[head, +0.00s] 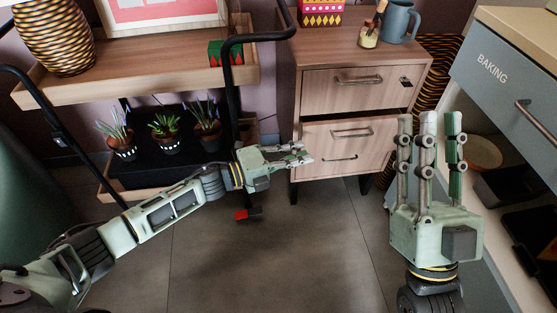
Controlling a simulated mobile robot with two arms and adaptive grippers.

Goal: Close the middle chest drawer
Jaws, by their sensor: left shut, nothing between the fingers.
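The wooden chest (296,80) stands at the back centre-right. Its top drawer (330,88) looks flush. A dark gap shows under it, above the middle drawer (318,136), which appears pulled out a little and has a bar handle. Another handle sits lower on the front. My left gripper (307,156) is shut and empty, pointing right at the chest's lower left front; I cannot tell if it touches. My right gripper (428,122) points up with its fingers straight and apart, empty, in front of the chest's right side and hiding part of it.
A black-framed cart (150,85) with potted plants (165,125) stands left of the chest. A grey-fronted cabinet (505,75) marked BAKING, with an open shelf below, is at the right. A mug (398,22) and jar stand on the chest.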

